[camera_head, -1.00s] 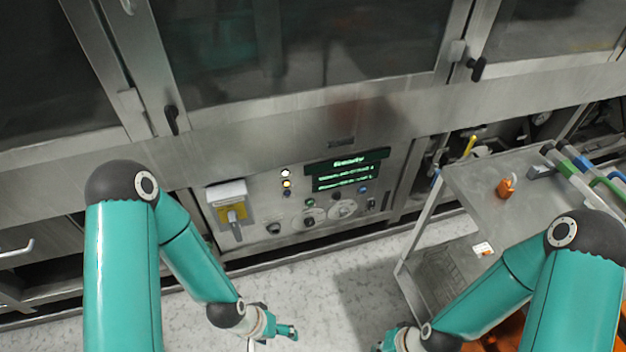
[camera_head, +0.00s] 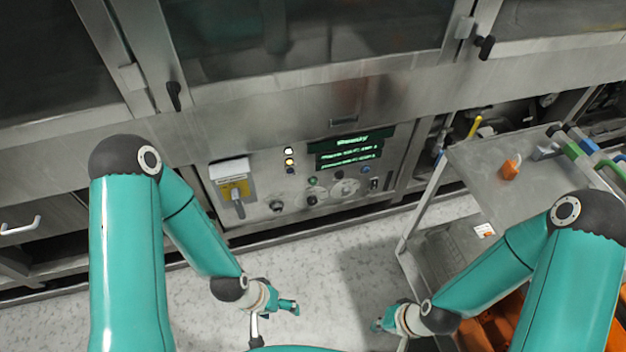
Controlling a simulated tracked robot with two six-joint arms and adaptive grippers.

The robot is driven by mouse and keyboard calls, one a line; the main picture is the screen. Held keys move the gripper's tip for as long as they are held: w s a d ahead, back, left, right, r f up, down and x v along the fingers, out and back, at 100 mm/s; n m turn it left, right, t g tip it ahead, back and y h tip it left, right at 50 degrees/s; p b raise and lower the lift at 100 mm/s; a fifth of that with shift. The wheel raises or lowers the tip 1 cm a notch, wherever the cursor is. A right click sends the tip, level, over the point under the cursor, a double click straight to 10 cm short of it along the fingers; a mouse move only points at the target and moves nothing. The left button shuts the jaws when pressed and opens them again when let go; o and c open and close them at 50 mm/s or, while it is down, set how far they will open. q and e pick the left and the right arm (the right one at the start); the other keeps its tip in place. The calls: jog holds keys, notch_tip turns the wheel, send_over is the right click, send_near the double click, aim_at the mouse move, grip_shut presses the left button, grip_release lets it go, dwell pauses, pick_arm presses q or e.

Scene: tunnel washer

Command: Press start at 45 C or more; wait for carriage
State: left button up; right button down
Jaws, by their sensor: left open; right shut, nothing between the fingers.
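The washer's control panel (camera_head: 265,190) is on the steel front ahead, with a dark display (camera_head: 349,153) in green text. Its top line seems to read "Ready"; the smaller lines are too blurred to read, so I cannot tell the temperature. A green button (camera_head: 312,181) sits below the display's left end and a blue button (camera_head: 365,169) below its right part. My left gripper (camera_head: 276,320) is open and empty, low in front of the panel and apart from it. My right gripper (camera_head: 383,327) is shut and empty, further right, also apart from the panel. No carriage is recognisable.
White, yellow and blue lamps (camera_head: 289,161) stand in a column left of the display. A yellow-backed switch (camera_head: 236,190) is at the panel's left. A steel cart (camera_head: 480,165) with an orange item (camera_head: 510,170) stands at right. Speckled floor (camera_head: 330,270) is clear between.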

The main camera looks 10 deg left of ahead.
dwell(0.4)
pick_arm(q)
grip_shut()
dwell(1.4)
